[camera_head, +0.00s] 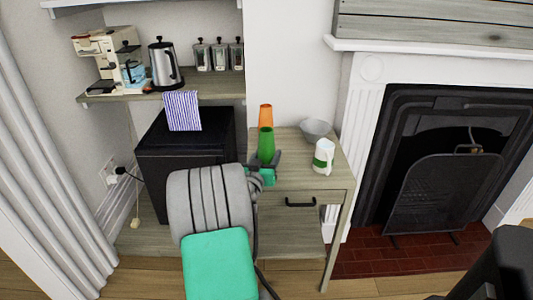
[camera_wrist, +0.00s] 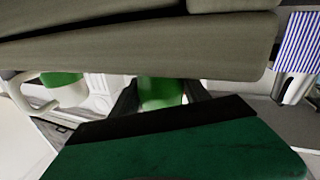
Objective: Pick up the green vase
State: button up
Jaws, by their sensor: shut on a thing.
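The green vase (camera_head: 266,143) stands upright at the left side of the small wooden table in the head view. My gripper (camera_head: 263,165) is around its lower part, with a dark finger on either side. In the wrist view the green vase (camera_wrist: 160,92) shows between the two dark fingers of my gripper (camera_wrist: 160,98), which is shut on it.
An orange vase (camera_head: 265,115) is just behind the green one. A grey bowl (camera_head: 316,129) and a white-and-green jug (camera_head: 323,158) stand to the right on the wooden table (camera_head: 290,180). A black cabinet (camera_head: 185,140) with a striped cloth (camera_head: 183,110) is left; a fireplace (camera_head: 440,160) is right.

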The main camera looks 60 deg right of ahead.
grip_shut()
jog(key=shift+r, duration=0.1)
